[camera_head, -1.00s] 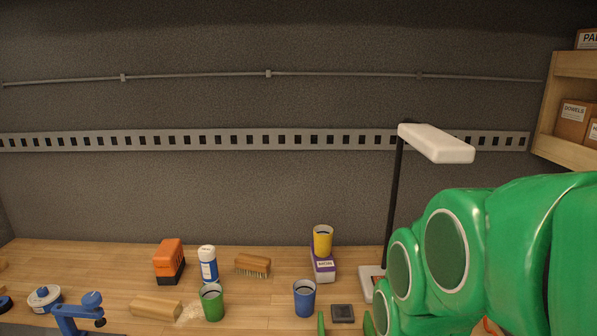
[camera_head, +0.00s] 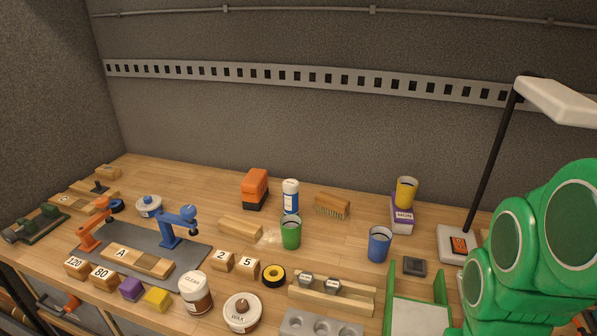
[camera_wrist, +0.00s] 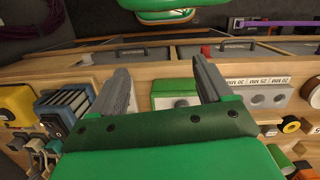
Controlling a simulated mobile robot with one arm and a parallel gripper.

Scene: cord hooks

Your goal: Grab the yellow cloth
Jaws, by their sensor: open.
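A small yellow folded piece (camera_head: 156,299), probably the yellow cloth, lies near the bench's front edge in the head view. It is beside a purple piece (camera_head: 131,289) and left of the white CLEAR jar. My gripper (camera_wrist: 162,68) shows in the wrist view with its two grey jaws wide apart and nothing held between them. It is over the bench's front edge. In the head view only my green arm shows at the right, far from the yellow piece; the jaws are not seen there. I cannot pick out the cloth with certainty in the wrist view.
The CLEAR jar (camera_head: 196,292) and the WAX jar (camera_head: 242,312) stand right of the yellow piece. A black lamp post (camera_head: 492,160) stands near my arm. Drawers (camera_wrist: 230,50) front the bench.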

